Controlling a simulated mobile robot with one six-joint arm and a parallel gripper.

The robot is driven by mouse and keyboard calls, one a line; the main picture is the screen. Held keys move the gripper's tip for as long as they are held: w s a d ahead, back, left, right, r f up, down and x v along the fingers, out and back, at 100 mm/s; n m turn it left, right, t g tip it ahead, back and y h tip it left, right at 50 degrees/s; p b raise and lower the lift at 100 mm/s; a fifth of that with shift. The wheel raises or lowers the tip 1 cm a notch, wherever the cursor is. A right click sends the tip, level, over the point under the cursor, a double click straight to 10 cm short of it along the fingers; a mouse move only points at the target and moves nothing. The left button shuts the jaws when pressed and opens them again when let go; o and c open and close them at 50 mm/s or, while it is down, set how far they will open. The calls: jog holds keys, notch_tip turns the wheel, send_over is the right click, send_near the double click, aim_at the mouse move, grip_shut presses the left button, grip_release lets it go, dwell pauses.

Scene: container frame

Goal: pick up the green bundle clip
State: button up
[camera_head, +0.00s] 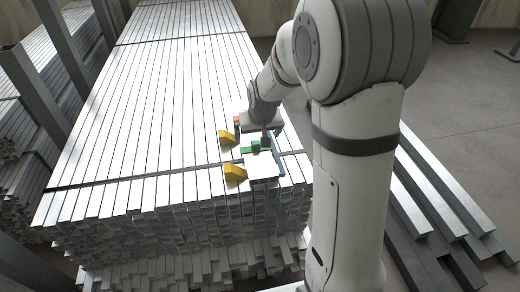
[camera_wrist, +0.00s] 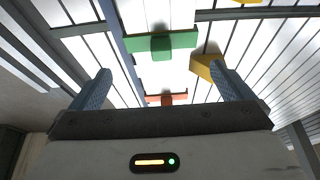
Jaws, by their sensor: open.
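The green bundle clip (camera_head: 254,147) lies on top of the stack of metal bars, near its right edge in the head view. In the wrist view the green clip (camera_wrist: 160,44) is a flat bar with a raised block in its middle, ahead of my fingers. My gripper (camera_wrist: 160,80) is open and empty, its two blue fingers spread wide. The clip lies beyond the fingertips and is not between them. In the head view my gripper (camera_head: 266,130) is over the stack just behind the clip, partly hidden by my arm.
An orange-red clip (camera_wrist: 166,98) lies nearer my gripper. Yellow wedge pieces (camera_head: 226,137) (camera_head: 235,173) sit left of the green clip, and one also shows in the wrist view (camera_wrist: 205,66). Dark straps cross the bar stack (camera_head: 150,90). Loose bars (camera_head: 440,210) lie on the floor at right.

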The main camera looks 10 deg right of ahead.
aim_at(256, 144)
jog(key=x, duration=0.2)
jog(key=b+x, duration=0.1)
jog(key=x, duration=0.1)
jog(key=s+b+x, duration=0.1)
jog(key=x, duration=0.2)
jog(key=shift+a+f, duration=0.15)
jog(key=shift+c, duration=0.4)
jog(key=c, duration=0.5)
jog(key=shift+c, duration=0.2)
